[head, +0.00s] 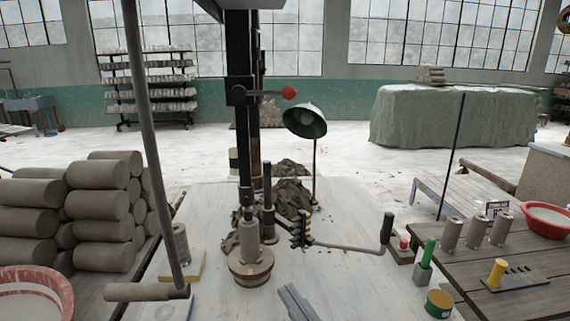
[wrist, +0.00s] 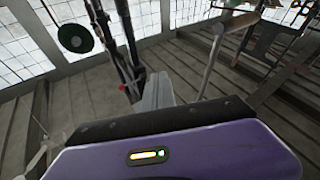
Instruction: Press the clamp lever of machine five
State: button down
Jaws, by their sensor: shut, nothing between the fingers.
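A machine (head: 246,150) with a tall black column stands on the pale bench in the head view. A lever with a red ball knob (head: 289,92) sticks out to the right from its column. A bent grey lever with a black handle (head: 387,228) lies low at the right of the machine. I cannot read a number, nor tell which lever is the clamp lever. My gripper (head: 290,292) is at the bottom middle of the head view, below and apart from both levers. It is shut and empty. In the wrist view my gripper (wrist: 158,88) points at a grey floor.
A round wooden block (head: 250,268) holds a clay cylinder under the column. A green lamp (head: 305,121) and dark clay trimmings (head: 290,195) are behind. Clay rolls (head: 98,205) are stacked left. Cylinders (head: 476,232) and a red basin (head: 547,218) are on the right table.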

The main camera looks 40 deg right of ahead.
jog(key=w+d+r+h+p, duration=0.2)
jog(key=w+d+r, duration=0.2)
jog(key=r, duration=0.6)
jog(key=w+d+r+t+h+p, duration=0.1)
jog(key=w+d+r+h, duration=0.25)
jog(key=r, duration=0.75)
jog(key=w+d+r+h+p, duration=0.15)
jog(key=w+d+r, duration=0.3)
jog(key=r, duration=0.55)
jog(key=w+f+n+g, duration=0.1)
jog(key=w+f+g+y, duration=0.1)
jog(key=f, duration=0.1)
jog(key=shift+w+d+n, duration=0.2)
jog(key=shift+w+n, duration=0.2)
jog(key=shift+w, duration=0.1)
notch_tip(320, 180, up, 4)
jog(key=p, duration=0.3)
send_over(266, 93)
jog(key=s, duration=0.3)
jog(key=shift+s+d+f+p, duration=0.2)
jog(key=shift+d+f, duration=0.1)
jog(key=shift+f, duration=0.35)
jog(key=shift+s+d+f+p, duration=0.15)
jog(key=shift+d+f, duration=0.2)
jog(key=shift+f, duration=0.25)
jog(key=shift+s+d+f+p, duration=0.2)
jog(key=shift+d+f, duration=0.1)
jog(key=shift+f, duration=0.35)
